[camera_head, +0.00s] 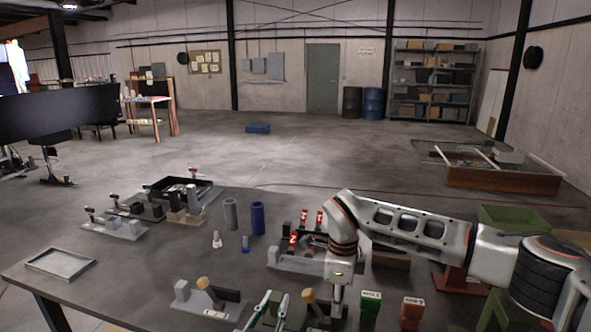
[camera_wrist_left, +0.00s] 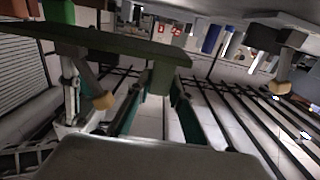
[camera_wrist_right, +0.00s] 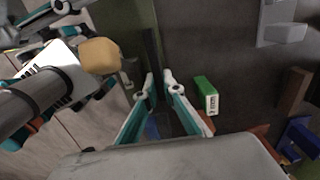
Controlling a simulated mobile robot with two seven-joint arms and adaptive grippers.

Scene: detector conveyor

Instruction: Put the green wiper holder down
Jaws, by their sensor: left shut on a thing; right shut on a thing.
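The green wiper holder (camera_wrist_left: 110,43) is a long dark green bar that crosses the upper part of the left wrist view. Its short block sits between the fingers of my left gripper (camera_wrist_left: 160,85), which is shut on it. In the head view my left gripper (camera_head: 268,308) is at the bottom edge. The holder also shows as a green strip in the right wrist view (camera_wrist_right: 138,18). My right gripper (camera_wrist_right: 157,82) is shut with its tips on a thin dark upright part at the holder. In the head view its fingers are mostly hidden below my right wrist.
A green box (camera_head: 370,306) and a red box (camera_head: 411,312) stand just right of my right gripper. A grey fixture with a tan knob (camera_head: 204,284) lies to the left. Blue (camera_head: 257,218) and grey cylinders stand behind. Bare table lies around the grey tray (camera_head: 88,266).

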